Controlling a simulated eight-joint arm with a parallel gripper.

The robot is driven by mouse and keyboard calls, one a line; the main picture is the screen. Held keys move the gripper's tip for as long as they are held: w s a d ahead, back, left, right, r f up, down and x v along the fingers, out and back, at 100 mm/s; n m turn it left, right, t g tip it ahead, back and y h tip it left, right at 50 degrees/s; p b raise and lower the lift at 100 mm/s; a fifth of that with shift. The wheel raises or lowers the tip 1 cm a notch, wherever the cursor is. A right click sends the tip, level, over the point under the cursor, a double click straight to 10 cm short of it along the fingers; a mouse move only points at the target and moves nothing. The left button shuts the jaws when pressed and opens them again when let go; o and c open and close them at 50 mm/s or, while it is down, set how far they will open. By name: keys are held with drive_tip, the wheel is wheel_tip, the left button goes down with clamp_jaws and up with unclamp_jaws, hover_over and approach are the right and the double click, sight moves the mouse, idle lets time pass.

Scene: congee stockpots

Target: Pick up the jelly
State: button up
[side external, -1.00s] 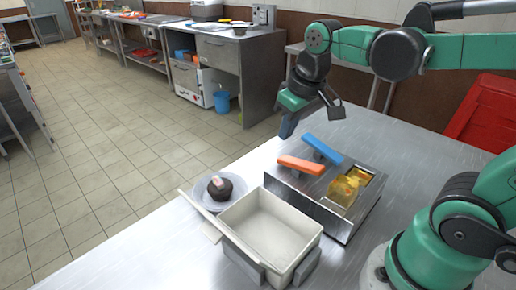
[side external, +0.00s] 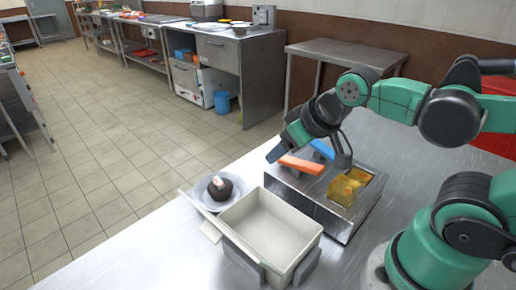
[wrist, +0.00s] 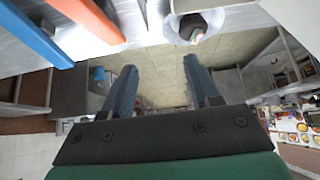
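Glossy amber-yellow pieces (side external: 348,187), which look like the jelly, lie in the open compartment of a steel box (side external: 322,214) on the metal table. I cannot tell where one piece ends and another begins. My gripper (side external: 274,155) is in the air over the far left side of the box, left of the yellow pieces and apart from them. In the wrist view its two blue fingers (wrist: 161,82) are spread with nothing between them. The yellow pieces are not in that view.
An orange handle (side external: 301,165) and a blue handle (side external: 322,149) are on the box. A pale open bin (side external: 272,270) stands in front. A plate (side external: 208,204) holds a dark rounded item (side external: 220,190) with a pale top. The table right of the box is clear.

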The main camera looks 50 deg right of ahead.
sight(345, 184)
drive_tip(key=o, duration=0.5)
drive_tip(key=shift+d, duration=0.1)
drive_tip(key=s+d+g, duration=0.1)
drive_tip(key=s+d+f+g, duration=0.1)
drive_tip(key=s+d, duration=0.1)
drive_tip(key=shift+g+h, duration=0.3)
drive_tip(key=s+d+g, duration=0.1)
drive_tip(key=s, duration=0.1)
drive_tip(key=s+d+g, duration=0.1)
drive_tip(key=s+g, duration=0.1)
drive_tip(key=s+d+g, duration=0.1)
drive_tip(key=s, duration=0.1)
drive_tip(key=shift+s+f+g, duration=0.15)
drive_tip(key=shift+s+g, duration=0.05)
drive_tip(key=shift+g, duration=0.1)
drive_tip(key=shift+a+f, duration=0.1)
drive_tip(key=shift+f, duration=2.6)
